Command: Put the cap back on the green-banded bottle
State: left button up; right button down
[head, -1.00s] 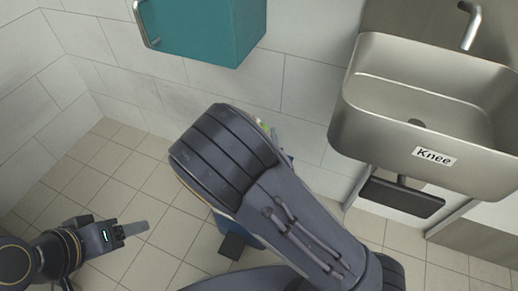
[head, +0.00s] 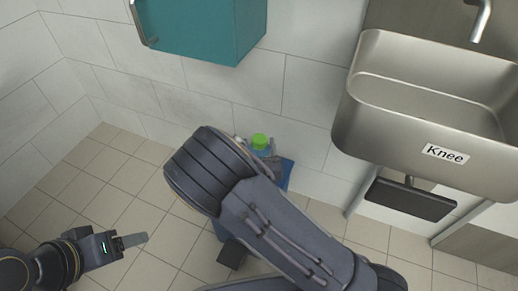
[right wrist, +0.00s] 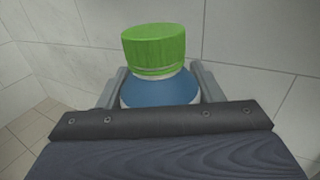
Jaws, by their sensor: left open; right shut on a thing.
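The bottle (right wrist: 160,91) has a blue shoulder in the right wrist view. A ribbed green cap (right wrist: 155,46) sits upright on its top, with a thin pale ring under it. The cap also shows in the head view (head: 260,142), beyond my right arm. My right gripper (right wrist: 160,88) has a finger on either side of the blue shoulder and is shut on the bottle. The bottle's lower part and any green band are hidden. My left gripper (head: 132,240) is open and empty above the floor at the lower left, seen nearly edge-on.
A blue thing (head: 287,173), mostly hidden by my right arm, is by the wall. A steel sink (head: 432,130) labelled "Knee" is on the right, with a dark knee panel (head: 410,199) under it. A teal cabinet (head: 205,28) hangs above. Tiled floor (head: 110,195) is clear at the left.

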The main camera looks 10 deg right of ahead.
jog(key=shift+r, duration=0.1)
jog(key=shift+f, duration=0.25)
jog(key=shift+c, duration=2.1)
grip_release()
jog(key=shift+r, duration=0.1)
jog(key=shift+r, duration=0.1)
jog(key=shift+s+r, duration=0.1)
jog(key=shift+s, duration=0.1)
jog(key=s+a+p, duration=0.1)
jog(key=s+p, duration=0.1)
jog(key=s, duration=0.9)
jog(key=shift+s+a, duration=0.2)
jog(key=shift+s, duration=0.1)
